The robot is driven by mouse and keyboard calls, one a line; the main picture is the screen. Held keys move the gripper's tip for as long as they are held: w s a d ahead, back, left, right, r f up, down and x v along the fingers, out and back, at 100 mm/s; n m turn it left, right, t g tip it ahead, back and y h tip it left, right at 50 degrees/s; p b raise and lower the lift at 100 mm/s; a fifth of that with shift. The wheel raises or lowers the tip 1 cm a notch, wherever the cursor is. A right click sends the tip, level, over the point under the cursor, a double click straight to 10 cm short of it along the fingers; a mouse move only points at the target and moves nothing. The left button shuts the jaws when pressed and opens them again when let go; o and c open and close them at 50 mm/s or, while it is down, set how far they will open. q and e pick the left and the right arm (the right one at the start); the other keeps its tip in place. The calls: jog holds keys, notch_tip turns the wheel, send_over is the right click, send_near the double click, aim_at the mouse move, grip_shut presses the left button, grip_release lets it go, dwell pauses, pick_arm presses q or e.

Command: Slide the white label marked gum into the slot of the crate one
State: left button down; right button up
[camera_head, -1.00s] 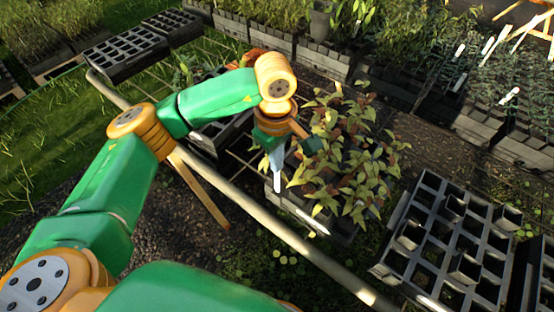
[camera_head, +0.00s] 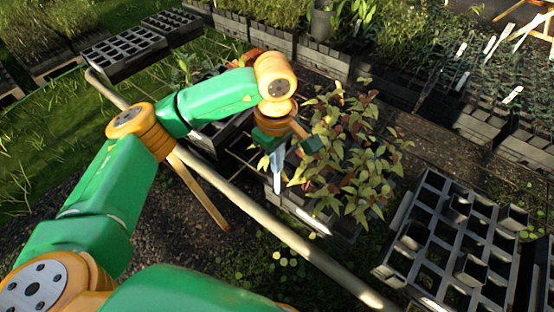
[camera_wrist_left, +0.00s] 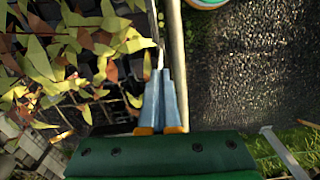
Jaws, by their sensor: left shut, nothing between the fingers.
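My left gripper (camera_head: 277,187) points down at the near-left edge of a dark crate (camera_head: 290,203) filled with yellow-green and reddish leafy plants. Its pale blue fingers are together and empty; they also show closed in the left wrist view (camera_wrist_left: 158,75). A small white sliver, perhaps a label (camera_wrist_left: 160,57), shows just beyond the fingertips in the left wrist view, at the crate's edge. A pale strip (camera_head: 319,229) shows farther right along the crate's near side. No writing can be read, and I cannot tell the slot. My right gripper is not in view.
A pale rail (camera_head: 285,232) runs diagonally close in front of the crate. Empty black cell trays (camera_head: 455,240) stand at the right. More planted crates (camera_head: 270,38) line the back, several with white tags (camera_head: 512,95). Grass lies at the left.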

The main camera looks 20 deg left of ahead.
pick_arm(q)
jog(key=shift+f+b, duration=1.95)
jog(key=shift+f, duration=0.3)
jog(key=shift+f+b, duration=0.3)
jog(key=shift+b, duration=0.15)
jog(key=c, duration=1.1)
grip_release()
jog(key=shift+r, duration=0.1)
jog(key=shift+o, duration=0.2)
notch_tip(320, 180, up, 7)
jog(key=shift+b, duration=0.35)
jog(key=shift+s, duration=0.1)
